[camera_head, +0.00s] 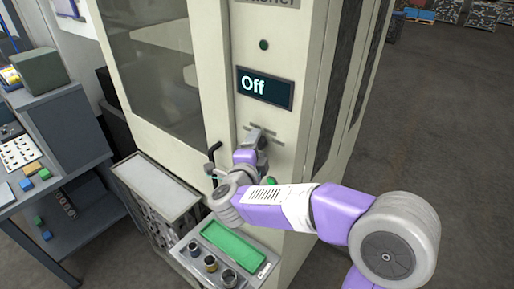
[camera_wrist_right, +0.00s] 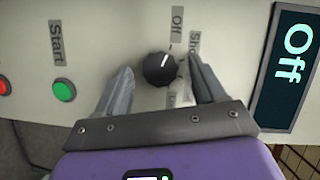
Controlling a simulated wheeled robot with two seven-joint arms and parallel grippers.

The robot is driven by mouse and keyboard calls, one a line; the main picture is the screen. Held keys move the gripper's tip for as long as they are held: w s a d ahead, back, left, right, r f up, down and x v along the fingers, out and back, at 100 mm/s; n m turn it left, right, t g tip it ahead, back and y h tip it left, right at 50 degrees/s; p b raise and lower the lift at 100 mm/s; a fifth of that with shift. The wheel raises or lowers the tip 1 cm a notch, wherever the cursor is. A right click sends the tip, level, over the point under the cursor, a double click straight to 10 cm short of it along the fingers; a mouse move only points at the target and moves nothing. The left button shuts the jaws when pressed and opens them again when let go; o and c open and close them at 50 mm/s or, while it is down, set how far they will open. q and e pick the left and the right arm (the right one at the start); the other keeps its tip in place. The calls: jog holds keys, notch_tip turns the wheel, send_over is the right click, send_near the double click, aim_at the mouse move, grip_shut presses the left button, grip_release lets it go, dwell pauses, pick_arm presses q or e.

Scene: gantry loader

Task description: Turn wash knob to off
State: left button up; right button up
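The black round wash knob (camera_wrist_right: 159,69) shows in the right wrist view on the pale machine panel, its white mark pointing toward the upper right, near the "Off" label (camera_wrist_right: 177,22). Two other labels beside the knob are partly hidden by a finger. My right gripper (camera_wrist_right: 160,66) is open, one finger on each side of the knob, with visible gaps; I cannot tell its depth from the panel. In the head view my right gripper (camera_head: 255,138) is at the panel and hides the knob. The display (camera_head: 265,87) reads "Off". My left gripper is not in view.
In the right wrist view, a green Start button (camera_wrist_right: 64,90) and a red button (camera_wrist_right: 3,87) sit left of the knob. In the head view, a black handle (camera_head: 215,149) is left of my gripper. A green-topped box with jars (camera_head: 230,243) stands below my arm.

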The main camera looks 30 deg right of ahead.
jog(key=b+v, duration=0.1)
jog(key=v, duration=0.6)
jog(key=shift+s+a, duration=0.2)
jog(key=shift+a, duration=0.05)
dwell(0.4)
